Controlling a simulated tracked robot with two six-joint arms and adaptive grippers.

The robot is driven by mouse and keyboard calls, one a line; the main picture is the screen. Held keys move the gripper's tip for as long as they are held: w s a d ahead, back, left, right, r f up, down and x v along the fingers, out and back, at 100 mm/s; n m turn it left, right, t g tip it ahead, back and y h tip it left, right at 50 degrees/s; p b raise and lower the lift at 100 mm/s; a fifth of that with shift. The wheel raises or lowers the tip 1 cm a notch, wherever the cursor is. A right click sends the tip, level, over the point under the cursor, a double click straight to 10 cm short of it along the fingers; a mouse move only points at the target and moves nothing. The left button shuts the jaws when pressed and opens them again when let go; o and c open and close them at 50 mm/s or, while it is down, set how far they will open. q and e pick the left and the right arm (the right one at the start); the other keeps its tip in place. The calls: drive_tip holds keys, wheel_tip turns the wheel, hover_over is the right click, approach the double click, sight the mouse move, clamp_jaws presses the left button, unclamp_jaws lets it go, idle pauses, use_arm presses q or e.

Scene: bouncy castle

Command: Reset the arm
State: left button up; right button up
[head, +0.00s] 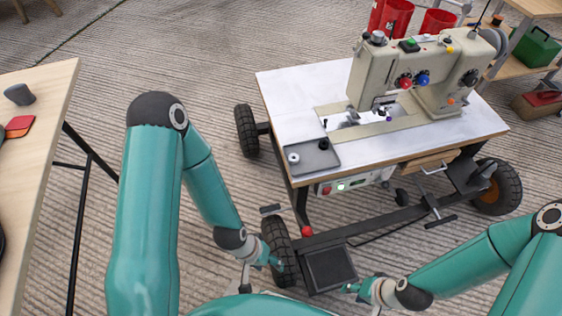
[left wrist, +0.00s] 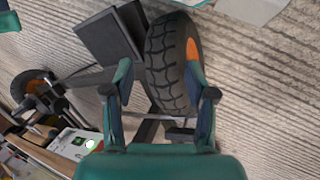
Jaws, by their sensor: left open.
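My left gripper (head: 262,273) is low in the head view, beside the front left wheel of the sewing-machine cart. In the left wrist view its two fingers (left wrist: 160,76) stand apart with nothing between them, and the black tyre (left wrist: 170,62) shows beyond them. I cannot tell whether a finger touches the tyre. My right gripper (head: 358,298) is at the bottom of the head view, in front of the cart. Its fingers look spread and it holds nothing that I can see.
A wheeled cart with a white tabletop (head: 290,100) carries a beige sewing machine (head: 440,75) and a grey tray (head: 313,158). Its pedal (head: 330,268) is between my grippers. A wooden table (head: 45,95) stands at left. Striped floor is clear between table and cart.

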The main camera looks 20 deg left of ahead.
wheel_tip(320, 180, up, 30)
drive_tip(key=p, duration=3)
drive_tip(key=shift+r, duration=0.2)
